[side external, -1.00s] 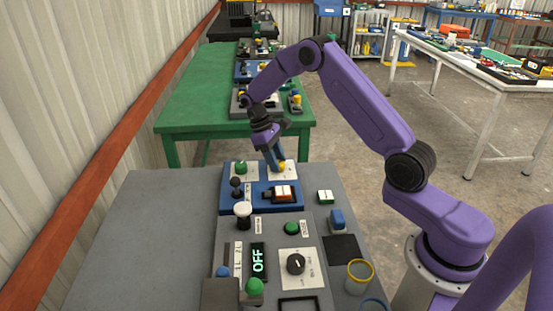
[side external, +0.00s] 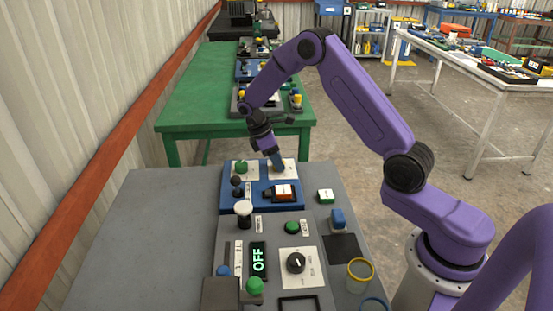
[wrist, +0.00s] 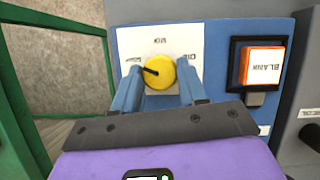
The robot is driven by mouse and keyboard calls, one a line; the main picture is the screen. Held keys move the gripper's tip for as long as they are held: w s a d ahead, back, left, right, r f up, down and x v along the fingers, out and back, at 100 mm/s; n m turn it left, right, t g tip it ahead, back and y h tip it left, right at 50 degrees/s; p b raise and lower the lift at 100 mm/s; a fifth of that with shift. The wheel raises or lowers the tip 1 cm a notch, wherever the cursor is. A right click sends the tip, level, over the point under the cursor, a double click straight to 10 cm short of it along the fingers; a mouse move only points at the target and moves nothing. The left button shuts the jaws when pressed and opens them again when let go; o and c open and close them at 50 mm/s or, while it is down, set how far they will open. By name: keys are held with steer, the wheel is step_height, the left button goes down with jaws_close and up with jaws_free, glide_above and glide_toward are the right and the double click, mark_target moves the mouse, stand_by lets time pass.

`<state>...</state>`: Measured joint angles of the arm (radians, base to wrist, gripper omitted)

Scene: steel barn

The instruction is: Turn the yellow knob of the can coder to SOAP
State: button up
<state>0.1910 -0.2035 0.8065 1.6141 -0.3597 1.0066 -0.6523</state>
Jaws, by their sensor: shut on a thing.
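The can coder is a blue box (side external: 262,200) at the far end of the grey bench. In the wrist view its yellow knob (wrist: 160,76) sits on a white label plate (wrist: 150,35). The knob's black pointer mark points left in that view. Labels stand at left, top and right; the left one is partly hidden by a finger and I cannot read it. My gripper (side external: 277,163) reaches down to the plate, its blue fingers one on each side of the knob, shut on it. In the side view the knob is hidden behind the fingers.
A lit orange-and-white button marked BLANK (wrist: 263,66) is beside the plate. A green knob (side external: 241,167) and a black ball-topped lever (side external: 237,182) share the box. A grey panel with an OFF display (side external: 258,260) lies nearer. The bench's left side is bare.

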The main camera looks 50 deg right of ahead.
stand_by(0.4)
steer(key=o, duration=1.1)
steer(key=shift+c, duration=0.2)
steer(key=shift+r, duration=0.1)
steer(key=v, duration=1.7)
steer(key=shift+r, duration=0.15)
steer(key=shift+a, duration=0.15)
